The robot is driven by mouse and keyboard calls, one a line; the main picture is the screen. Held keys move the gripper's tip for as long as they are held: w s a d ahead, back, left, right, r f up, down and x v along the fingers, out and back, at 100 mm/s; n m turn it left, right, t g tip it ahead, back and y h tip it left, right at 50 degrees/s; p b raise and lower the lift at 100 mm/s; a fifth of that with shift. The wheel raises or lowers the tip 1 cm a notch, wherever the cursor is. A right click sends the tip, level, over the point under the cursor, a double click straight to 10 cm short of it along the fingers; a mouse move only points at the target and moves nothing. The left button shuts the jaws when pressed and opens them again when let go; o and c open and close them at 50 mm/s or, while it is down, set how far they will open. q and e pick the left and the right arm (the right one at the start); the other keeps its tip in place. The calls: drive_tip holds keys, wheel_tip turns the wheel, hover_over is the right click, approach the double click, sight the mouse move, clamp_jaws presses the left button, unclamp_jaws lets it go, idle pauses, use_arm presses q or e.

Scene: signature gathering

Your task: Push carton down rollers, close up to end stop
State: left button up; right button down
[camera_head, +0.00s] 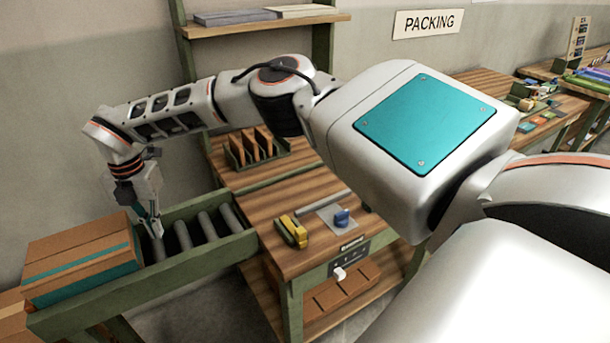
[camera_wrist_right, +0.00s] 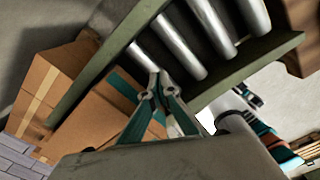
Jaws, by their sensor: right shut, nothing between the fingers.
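The carton (camera_head: 78,268), brown with a teal stripe, sits on the left part of the roller conveyor. It also shows in the right wrist view (camera_wrist_right: 92,122), partly hidden by my gripper. Bare grey rollers (camera_head: 207,227) lie to its right, between green side rails (camera_head: 105,303). My right gripper (camera_head: 154,228) points down over the rollers, close beside the carton's right side. Its fingertips are together and empty in the right wrist view (camera_wrist_right: 158,82). I cannot tell whether they touch the carton. I cannot clearly pick out the end stop. My left gripper is not in view.
Another carton (camera_head: 12,318) stands behind the first at the lower left. A wooden workbench (camera_head: 262,200) adjoins the conveyor's right end, with a yellow tool (camera_head: 294,231), a blue item (camera_head: 342,217) and an upright-divider rack (camera_head: 258,148). A shelf (camera_head: 262,24) hangs above. My right arm hides much of the middle.

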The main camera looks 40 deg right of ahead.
wheel_tip(320, 180, up, 12)
drive_tip(key=p, duration=0.4)
idle(0.7)
idle(0.5)
